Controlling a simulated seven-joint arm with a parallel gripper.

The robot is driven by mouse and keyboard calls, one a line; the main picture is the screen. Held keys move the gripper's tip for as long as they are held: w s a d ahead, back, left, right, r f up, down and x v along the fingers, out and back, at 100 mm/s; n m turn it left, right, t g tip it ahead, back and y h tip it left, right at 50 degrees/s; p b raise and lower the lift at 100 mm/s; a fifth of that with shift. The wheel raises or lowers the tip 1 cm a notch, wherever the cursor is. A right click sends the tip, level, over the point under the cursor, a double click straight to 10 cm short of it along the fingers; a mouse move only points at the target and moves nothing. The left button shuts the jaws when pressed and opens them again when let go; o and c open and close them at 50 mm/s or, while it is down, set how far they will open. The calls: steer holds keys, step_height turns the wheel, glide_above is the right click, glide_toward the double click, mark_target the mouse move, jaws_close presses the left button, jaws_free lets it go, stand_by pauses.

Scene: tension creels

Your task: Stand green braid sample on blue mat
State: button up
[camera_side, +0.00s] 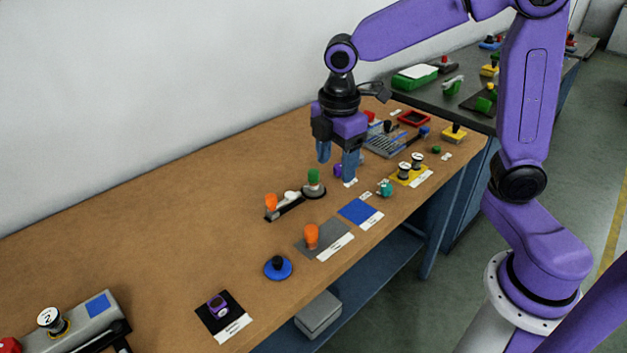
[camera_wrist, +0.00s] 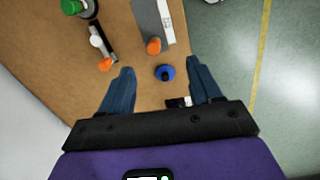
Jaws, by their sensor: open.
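The green braid sample (camera_side: 314,177) looks like a green spool or cylinder standing upright on a round grey base at the far end of a black strip. Its green top (camera_wrist: 72,7) shows at the upper left edge of the wrist view. The blue mat (camera_side: 358,211) is a flat blue square with a white label at its front, right of the sample; it is bare. My gripper (camera_side: 337,166) is open and empty, with its blue fingers apart, up above the bench near the sample. In the wrist view the open fingers (camera_wrist: 160,70) hold nothing.
An orange piece (camera_side: 271,203) and a white one (camera_side: 290,195) lie along the black strip. Another orange piece (camera_side: 311,236) stands on a grey mat (camera_side: 332,250). The bench's left middle is clear.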

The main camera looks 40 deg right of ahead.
steer(key=w+d+n, duration=0.2)
steer(key=w+d, duration=0.1)
steer(key=w, duration=0.7)
steer(key=n, duration=0.1)
glide_above(314, 177)
steer(key=w, duration=0.1)
step_height(314, 177, down, 3)
steer(key=shift+h, duration=0.4)
steer(key=f, duration=0.7)
steer(key=d+f, duration=0.1)
steer(key=f, duration=0.3)
steer(key=shift+w+d+f, duration=0.1)
steer(key=shift+w, duration=0.05)
steer(key=shift+f, duration=2.75)
jaws_close()
steer(key=shift+r, duration=0.1)
